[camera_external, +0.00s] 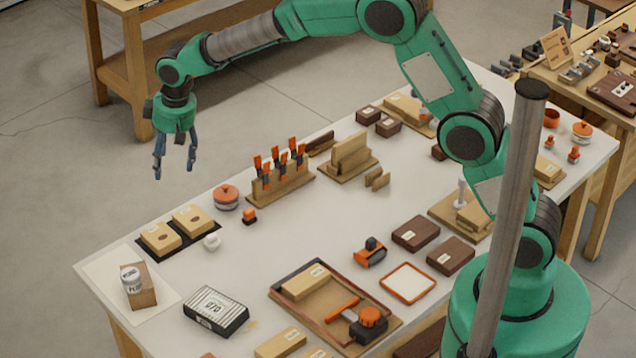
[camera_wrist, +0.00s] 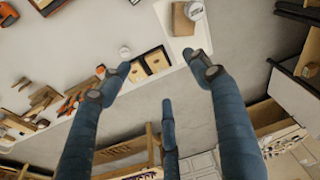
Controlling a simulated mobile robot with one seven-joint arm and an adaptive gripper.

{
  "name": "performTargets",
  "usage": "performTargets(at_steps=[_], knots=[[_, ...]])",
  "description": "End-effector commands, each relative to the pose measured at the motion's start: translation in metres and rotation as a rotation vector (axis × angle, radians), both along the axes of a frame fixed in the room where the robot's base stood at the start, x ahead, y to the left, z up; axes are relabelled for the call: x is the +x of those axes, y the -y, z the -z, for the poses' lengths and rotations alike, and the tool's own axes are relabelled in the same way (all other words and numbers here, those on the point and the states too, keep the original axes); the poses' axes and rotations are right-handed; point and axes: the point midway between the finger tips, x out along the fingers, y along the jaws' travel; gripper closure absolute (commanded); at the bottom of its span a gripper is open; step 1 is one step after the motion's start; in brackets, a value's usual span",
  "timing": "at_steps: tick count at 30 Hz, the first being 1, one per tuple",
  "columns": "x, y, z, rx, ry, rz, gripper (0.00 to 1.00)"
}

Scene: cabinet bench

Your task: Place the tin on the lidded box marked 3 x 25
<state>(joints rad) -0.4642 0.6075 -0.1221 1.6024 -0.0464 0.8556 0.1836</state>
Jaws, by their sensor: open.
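A small white tin (camera_external: 131,278) with dark lettering stands at the bench's near left corner, overlapping a brown wooden block (camera_external: 145,293); I cannot tell whether it is on or against it. Both also show in the wrist view, the tin (camera_wrist: 193,10) over the edge of the block (camera_wrist: 179,22). Two dark brown lidded boxes (camera_external: 415,233) (camera_external: 451,254) with pale labels lie at right of centre. Their labels are too small to read, so I cannot tell which box is marked 3 x 25. My gripper (camera_external: 174,172) is open and empty, high beyond the bench's left edge; its fingers (camera_wrist: 160,75) are spread.
Two tan boxes (camera_external: 160,238) sit on a black tray beside a white round piece (camera_external: 211,241). A black-and-white box (camera_external: 215,311), a wooden tray (camera_external: 333,334) and an orange-rimmed tray (camera_external: 408,282) lie nearer. Upright orange-handled tools (camera_external: 279,165) stand along the far edge.

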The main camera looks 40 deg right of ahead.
Motion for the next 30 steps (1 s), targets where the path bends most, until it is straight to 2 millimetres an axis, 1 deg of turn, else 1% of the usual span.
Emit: performTargets(at_steps=[1,3,8,15,17,21,26,30], knots=[[-0.006,0.014,-0.017,0.005,0.009,0.009,0.37],[-0.014,0.031,-0.035,0.008,0.017,0.019,0.37],[-0.035,0.070,-0.073,0.016,0.036,0.043,0.37],[-0.076,0.126,-0.123,0.027,0.066,0.075,0.37],[-0.087,0.140,-0.134,0.030,0.075,0.084,0.37],[-0.115,0.171,-0.157,0.036,0.093,0.104,0.37],[-0.150,0.204,-0.178,0.040,0.113,0.126,0.37],[-0.182,0.230,-0.193,0.045,0.131,0.147,0.37]])
